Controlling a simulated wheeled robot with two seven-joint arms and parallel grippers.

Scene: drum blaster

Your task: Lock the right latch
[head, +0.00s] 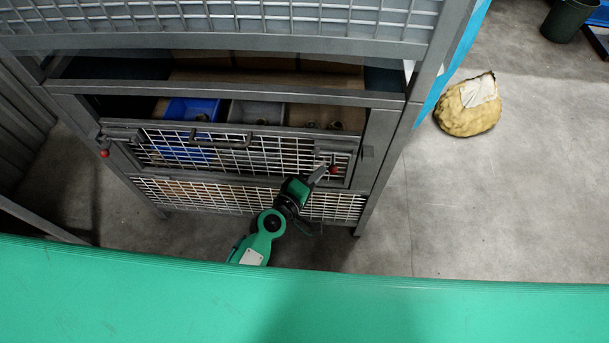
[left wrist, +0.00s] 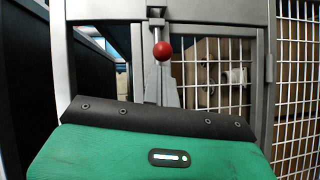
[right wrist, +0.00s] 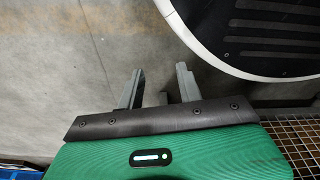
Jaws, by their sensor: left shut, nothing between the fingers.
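The right latch has a red ball knob (head: 333,170) at the right end of the mesh door (head: 240,150) on the metal rack. In the left wrist view the red knob (left wrist: 162,50) hangs on a grey latch bar, just beyond my fingertips. My left gripper (head: 319,172) is shut and empty, with its tip close beside the knob; I cannot tell if they touch. It also shows low in the left wrist view (left wrist: 164,88). My right gripper (right wrist: 159,80) is open and empty over the floor, out of the head view.
A second red knob (head: 104,153) is at the door's left end. A blue bin (head: 192,108) and a grey bin (head: 257,113) stand behind the door. A yellowish sack (head: 467,105) lies on the floor to the right. The floor right of the rack is mostly clear.

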